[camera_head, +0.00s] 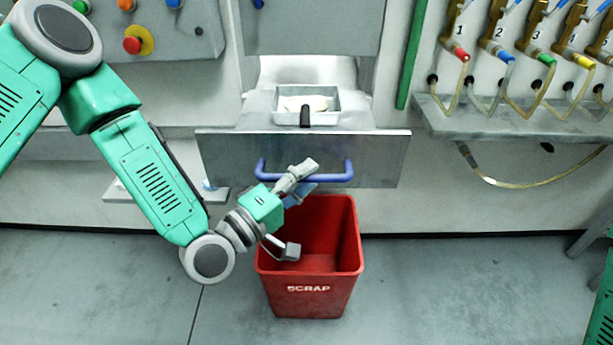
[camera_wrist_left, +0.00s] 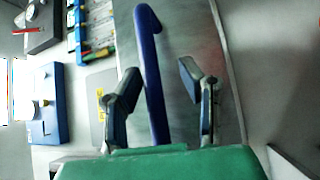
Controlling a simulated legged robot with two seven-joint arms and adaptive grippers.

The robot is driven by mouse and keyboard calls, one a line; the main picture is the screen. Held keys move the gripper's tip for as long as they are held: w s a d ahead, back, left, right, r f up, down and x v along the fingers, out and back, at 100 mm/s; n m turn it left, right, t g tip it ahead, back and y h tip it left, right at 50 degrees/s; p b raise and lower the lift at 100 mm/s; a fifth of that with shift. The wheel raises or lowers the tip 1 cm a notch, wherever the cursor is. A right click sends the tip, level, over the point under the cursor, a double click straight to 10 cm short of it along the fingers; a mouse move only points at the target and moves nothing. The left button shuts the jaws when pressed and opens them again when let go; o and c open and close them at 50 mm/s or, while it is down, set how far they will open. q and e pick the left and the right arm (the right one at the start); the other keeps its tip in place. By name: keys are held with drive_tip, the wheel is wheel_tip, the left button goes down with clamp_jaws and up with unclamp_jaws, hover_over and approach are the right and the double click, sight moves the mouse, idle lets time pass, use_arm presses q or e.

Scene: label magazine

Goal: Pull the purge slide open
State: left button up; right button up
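The purge slide's grey metal front panel (camera_head: 225,155) faces me below the wall opening, with a blue bar handle (camera_head: 347,172) across it. Behind the panel, a small metal tray (camera_head: 335,101) holds something pale, with a dark tab at its front. My left gripper (camera_head: 299,208) is open at the left part of the handle, one finger up near the bar and the other lower. In the left wrist view, the blue handle (camera_wrist_left: 152,75) runs between the spread fingers of the left gripper (camera_wrist_left: 160,78), with gaps on both sides. My right gripper is not in view.
A red SCRAP bin (camera_head: 310,302) stands on the floor under the slide, close below my left gripper. Numbered valves with hoses (camera_head: 500,50) hang above a grey shelf (camera_head: 520,118) at right. A button panel (camera_head: 205,40) is at upper left. The floor beside the bin is clear.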

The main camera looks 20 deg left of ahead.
use_arm(q)
drive_tip(key=shift+r, duration=0.1)
drive_tip(key=shift+s, duration=0.15)
drive_tip(key=v, duration=1.1)
drive_tip(key=shift+s+a+f, duration=0.25)
drive_tip(key=shift+a, duration=0.05)
